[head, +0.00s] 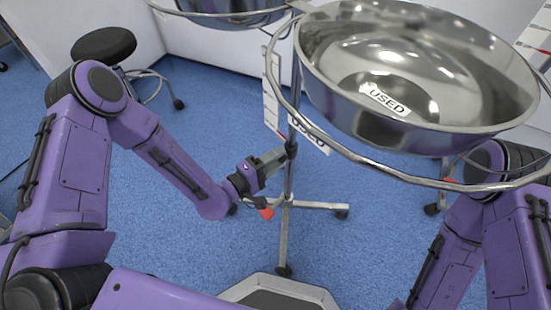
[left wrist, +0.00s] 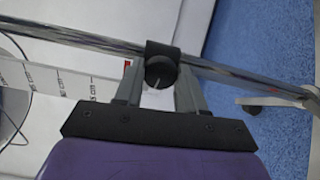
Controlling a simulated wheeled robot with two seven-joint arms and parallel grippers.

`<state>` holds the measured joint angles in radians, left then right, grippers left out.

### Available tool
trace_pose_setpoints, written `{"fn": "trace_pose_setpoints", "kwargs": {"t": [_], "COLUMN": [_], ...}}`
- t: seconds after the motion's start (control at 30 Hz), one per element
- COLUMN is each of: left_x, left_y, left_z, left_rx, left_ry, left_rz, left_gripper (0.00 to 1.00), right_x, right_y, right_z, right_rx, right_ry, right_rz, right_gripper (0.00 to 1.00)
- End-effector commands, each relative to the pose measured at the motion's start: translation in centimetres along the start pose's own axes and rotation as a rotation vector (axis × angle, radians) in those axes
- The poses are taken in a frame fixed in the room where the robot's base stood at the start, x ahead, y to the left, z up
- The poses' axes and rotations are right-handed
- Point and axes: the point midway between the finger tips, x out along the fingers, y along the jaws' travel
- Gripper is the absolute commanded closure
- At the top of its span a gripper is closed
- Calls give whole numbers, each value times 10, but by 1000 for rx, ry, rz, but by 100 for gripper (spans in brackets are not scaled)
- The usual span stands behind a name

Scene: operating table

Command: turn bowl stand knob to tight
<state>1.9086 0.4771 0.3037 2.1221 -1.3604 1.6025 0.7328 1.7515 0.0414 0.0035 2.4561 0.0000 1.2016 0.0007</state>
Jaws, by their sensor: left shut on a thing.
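The bowl stand (head: 289,180) is a chrome pole with a steel bowl (head: 415,75) in a ring at its top; the bowl has a "USED" label. Its black knob (left wrist: 160,70) sits on a collar on the pole, between the two grey fingers of my left gripper (head: 280,154) in the left wrist view. The left gripper is shut on the knob, coming at the pole from the left. In the head view the collar (head: 291,148) shows as a small dark band and the knob is mostly hidden by the fingers. My right arm is at the right edge; its gripper is not visible.
A second bowl in a ring (head: 228,8) is at the top, behind. A black stool (head: 104,44) stands at the back left. A white strip with red marks (head: 272,90) hangs beside the pole.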

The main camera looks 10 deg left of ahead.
Motion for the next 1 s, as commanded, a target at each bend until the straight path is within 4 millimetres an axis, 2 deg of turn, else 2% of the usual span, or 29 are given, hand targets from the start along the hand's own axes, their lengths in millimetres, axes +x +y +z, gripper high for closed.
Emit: {"fn": "trace_pose_setpoints", "kwargs": {"t": [1.0], "left_x": [-1], "left_y": [-1], "left_z": [0], "left_rx": [961], "left_ry": [-1], "left_rz": [-3], "left_gripper": [91], "right_x": [6], "right_y": [0], "right_z": [3], "right_rx": [1], "right_ry": [-1], "right_rz": [0], "right_gripper": [57]}}
